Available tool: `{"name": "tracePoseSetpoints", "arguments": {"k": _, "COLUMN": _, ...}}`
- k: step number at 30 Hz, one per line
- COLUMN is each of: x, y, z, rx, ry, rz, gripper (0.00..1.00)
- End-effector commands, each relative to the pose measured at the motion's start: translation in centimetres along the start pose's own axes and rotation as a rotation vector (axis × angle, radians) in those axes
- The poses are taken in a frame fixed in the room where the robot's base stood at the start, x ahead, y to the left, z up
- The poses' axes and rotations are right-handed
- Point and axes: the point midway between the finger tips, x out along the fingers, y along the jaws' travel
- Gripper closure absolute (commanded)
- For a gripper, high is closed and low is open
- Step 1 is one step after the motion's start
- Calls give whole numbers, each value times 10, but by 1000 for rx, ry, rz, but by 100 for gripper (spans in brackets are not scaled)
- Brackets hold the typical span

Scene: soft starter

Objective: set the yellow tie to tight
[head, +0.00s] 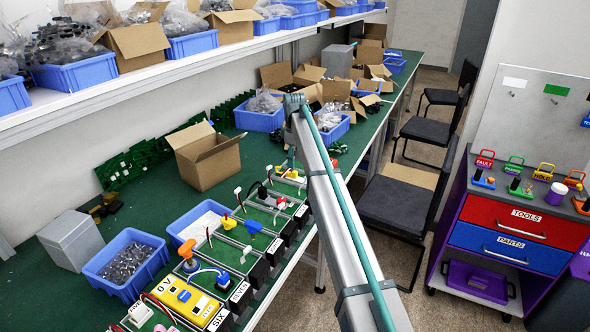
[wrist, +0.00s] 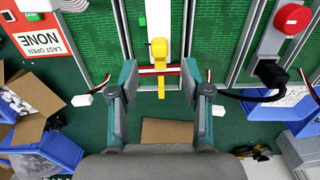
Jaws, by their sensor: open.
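My gripper (wrist: 160,92) is open, one finger on each side of the yellow piece's lower end. I see no finger touching it. Whether the tie is loose or tight I cannot tell. In the head view my arm hides most of the gripper and this spot.
A red knob (wrist: 291,18) and a black plug (wrist: 270,72) with a cable are at right in the wrist view. A "LAST OPEN NONE" sign (wrist: 38,32) is at left. Cardboard boxes (head: 205,157) and blue bins (head: 124,262) stand along the green bench.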

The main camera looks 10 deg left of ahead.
Motion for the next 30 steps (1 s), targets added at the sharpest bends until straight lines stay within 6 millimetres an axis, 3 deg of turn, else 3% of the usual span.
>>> {"name": "tracePoseSetpoints", "arguments": {"k": 10, "x": 46, "y": 0, "z": 0, "rx": 1, "ry": -1, "rz": -1, "gripper": 52}}
{"name": "tracePoseSetpoints", "arguments": {"k": 22, "x": 54, "y": 0, "z": 0, "rx": 1, "ry": 0, "rz": 0, "gripper": 52}}
{"name": "tracePoseSetpoints", "arguments": {"k": 30, "x": 54, "y": 0, "z": 0, "rx": 1, "ry": 0, "rz": 0, "gripper": 95}}
